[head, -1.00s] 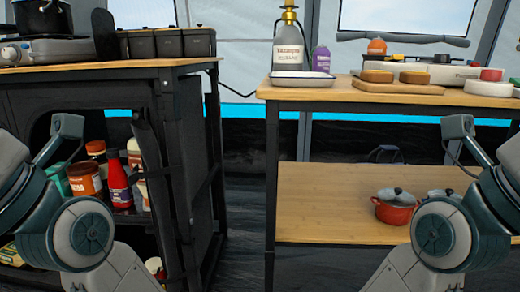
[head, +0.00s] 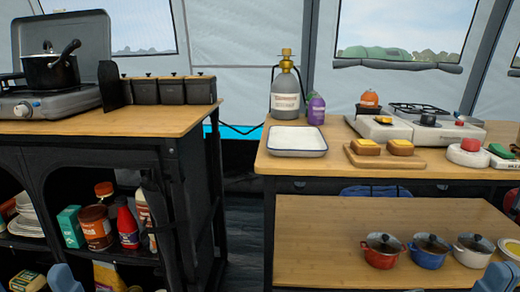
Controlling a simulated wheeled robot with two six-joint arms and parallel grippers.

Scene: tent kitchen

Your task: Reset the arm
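Only small grey-blue parts of my two arms show, low at the left and right of the bottom edge in the head view. No fingertips of my left or right gripper can be made out, so whether they are open or shut is hidden. No object is seen held.
A cabinet with a stove, a black pot (head: 50,70) and dark canisters (head: 172,90) stands left. A table right carries a white tray (head: 297,141), a bottle (head: 285,92) and bread on a board (head: 385,160). Its lower shelf holds red (head: 382,252), blue (head: 428,251) and white (head: 472,250) pots.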

